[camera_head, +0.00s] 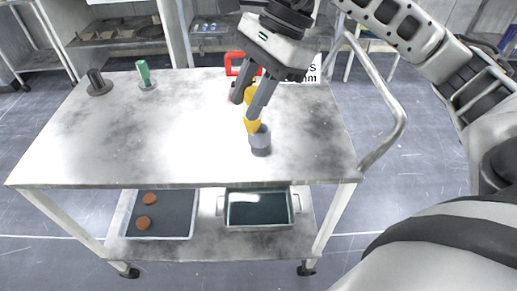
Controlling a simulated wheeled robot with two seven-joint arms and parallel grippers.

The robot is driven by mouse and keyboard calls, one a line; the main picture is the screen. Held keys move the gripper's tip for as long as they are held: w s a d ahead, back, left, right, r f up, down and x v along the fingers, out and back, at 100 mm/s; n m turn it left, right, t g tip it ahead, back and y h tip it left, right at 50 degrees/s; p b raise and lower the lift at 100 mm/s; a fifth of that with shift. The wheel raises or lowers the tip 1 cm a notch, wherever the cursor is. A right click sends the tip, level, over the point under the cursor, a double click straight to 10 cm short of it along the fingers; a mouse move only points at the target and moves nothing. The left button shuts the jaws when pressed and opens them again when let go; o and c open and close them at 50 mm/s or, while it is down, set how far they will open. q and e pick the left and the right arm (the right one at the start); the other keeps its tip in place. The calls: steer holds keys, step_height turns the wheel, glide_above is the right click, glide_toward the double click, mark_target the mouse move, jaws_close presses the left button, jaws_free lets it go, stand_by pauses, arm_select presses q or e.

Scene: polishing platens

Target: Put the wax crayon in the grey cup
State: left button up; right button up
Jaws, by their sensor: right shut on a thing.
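The yellow wax crayon (251,126) is between the fingers of my right gripper (245,107), which is shut on it. The crayon points downward, slightly tilted, and shows both above and below the fingers. The small grey cup (261,143) stands on the table right below the crayon. The crayon's lower end overlaps the cup's rim in the picture; I cannot tell whether it is inside the cup or just above or behind it. My left gripper is not in view.
A dark peg on a round base (98,84) and a green upright piece (144,75) stand at the table's back left. A red-handled item (232,62) and a white sign (313,72) are at the back. The tabletop (150,140) is clear at left and front.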

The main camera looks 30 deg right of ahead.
steer(key=s+d+f+m+t+b, duration=0.1)
steer(key=s+d+f+m+b, duration=0.1)
steer(key=d+m, duration=0.3)
steer(key=shift+h, duration=0.5)
steer(key=w+d+f+p, duration=0.1)
steer(key=w+f, duration=0.3)
steer(key=w+d+f+p, duration=0.1)
steer(key=w+f+p, duration=0.1)
steer(key=w+f, duration=0.2)
steer(key=w+d+f+p, duration=0.1)
steer(key=w+f, duration=0.3)
steer(key=w, duration=0.1)
steer(key=shift+w+d+f, duration=0.1)
steer(key=shift+d+f, duration=0.1)
steer(key=shift+f, duration=0.55)
steer(key=o, duration=1)
steer(key=shift+c, duration=0.2)
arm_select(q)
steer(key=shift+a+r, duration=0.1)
arm_select(e)
steer(key=shift+r, duration=0.1)
